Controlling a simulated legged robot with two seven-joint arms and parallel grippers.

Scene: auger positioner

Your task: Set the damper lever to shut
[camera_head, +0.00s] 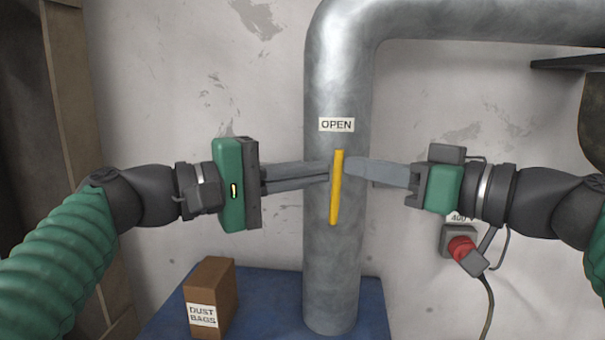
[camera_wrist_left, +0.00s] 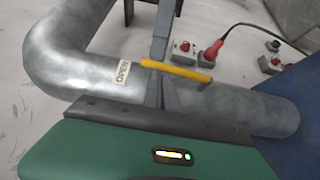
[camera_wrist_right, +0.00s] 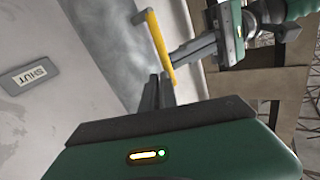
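The yellow damper lever (camera_head: 337,188) stands upright on the grey pipe, its top just below the OPEN plate (camera_head: 337,124). It also shows in the left wrist view (camera_wrist_left: 177,70) and the right wrist view (camera_wrist_right: 160,45). My left gripper (camera_head: 327,171) reaches in from the left, fingers together, tips beside the lever's left edge. My right gripper (camera_head: 348,170) comes from the right, fingers together, tips close to its right edge. Neither visibly has the lever between its fingers; actual contact is hard to tell.
The pipe (camera_head: 331,270) runs down to a blue surface (camera_head: 265,285) and bends right at the top. A DUST BAGS box (camera_head: 209,292) stands at lower left. A red plug in a socket (camera_head: 461,246) and its cable are below my right arm.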

